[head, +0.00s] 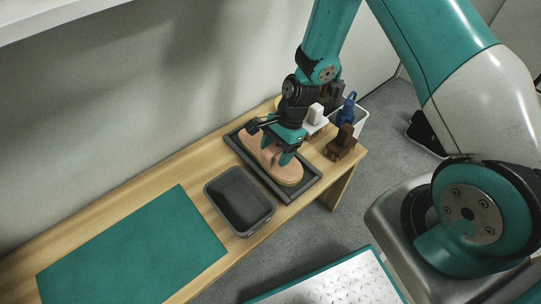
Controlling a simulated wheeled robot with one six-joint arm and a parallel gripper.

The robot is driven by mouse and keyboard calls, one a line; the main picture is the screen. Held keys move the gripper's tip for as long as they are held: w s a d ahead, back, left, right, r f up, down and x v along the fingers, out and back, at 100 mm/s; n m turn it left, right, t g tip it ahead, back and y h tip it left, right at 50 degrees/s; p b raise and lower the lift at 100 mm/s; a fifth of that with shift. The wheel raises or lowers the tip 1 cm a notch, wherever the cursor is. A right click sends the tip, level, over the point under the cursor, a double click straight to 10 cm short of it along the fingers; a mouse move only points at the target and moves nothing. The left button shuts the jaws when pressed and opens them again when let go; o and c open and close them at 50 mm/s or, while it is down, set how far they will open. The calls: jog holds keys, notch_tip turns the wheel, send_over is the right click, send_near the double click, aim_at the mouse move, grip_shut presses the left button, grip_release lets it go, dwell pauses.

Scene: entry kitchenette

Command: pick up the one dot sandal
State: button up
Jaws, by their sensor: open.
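A tan sandal (286,172) lies in a dark shallow tray (309,193) on the wooden bench. My gripper (275,152) is open above the sandal, its teal fingers pointing down close over the middle of it. From this view I cannot tell whether the fingers touch the sandal. The gripper hides part of the sandal's upper side. I see no dot mark on the part that shows.
A grey bin (240,203) stands beside the tray, and a teal mat (130,250) covers the bench's left part. A brown block-like object (341,145), a white object (315,115) and a blue bottle (347,108) stand near the right end. Dark shoes (428,133) lie on the floor.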

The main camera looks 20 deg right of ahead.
jog(key=shift+a+f, duration=0.1)
jog(key=c, duration=1.1)
